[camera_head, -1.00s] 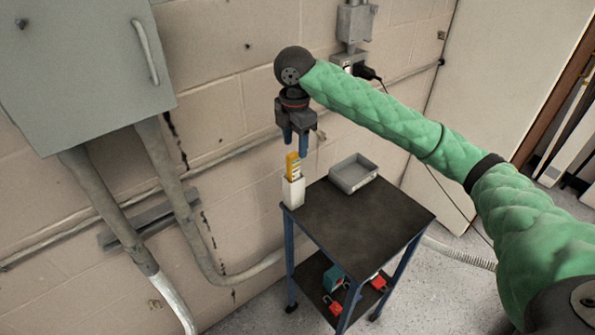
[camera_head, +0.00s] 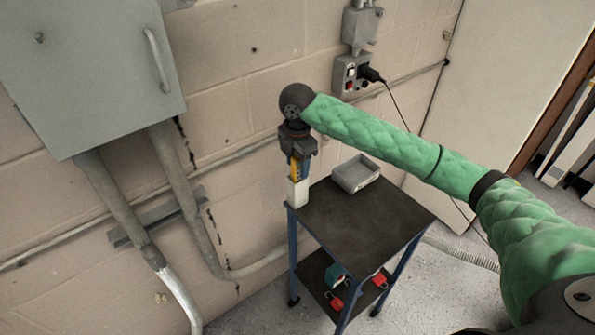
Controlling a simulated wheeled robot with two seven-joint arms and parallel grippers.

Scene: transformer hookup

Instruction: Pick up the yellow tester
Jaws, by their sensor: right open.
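The yellow tester (camera_head: 294,171) stands upright in a white holder (camera_head: 297,193) at the back left corner of the dark cart top. Only a narrow strip of it shows between the holder and my right gripper. My left gripper is not in view.
A grey tray (camera_head: 357,187) sits on the cart top (camera_head: 350,220), whose front is clear. Red padlocks (camera_head: 379,282) and a teal item lie on the lower shelf. A grey cabinet (camera_head: 90,70), conduits and a socket with a plugged cable (camera_head: 370,75) are on the wall behind.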

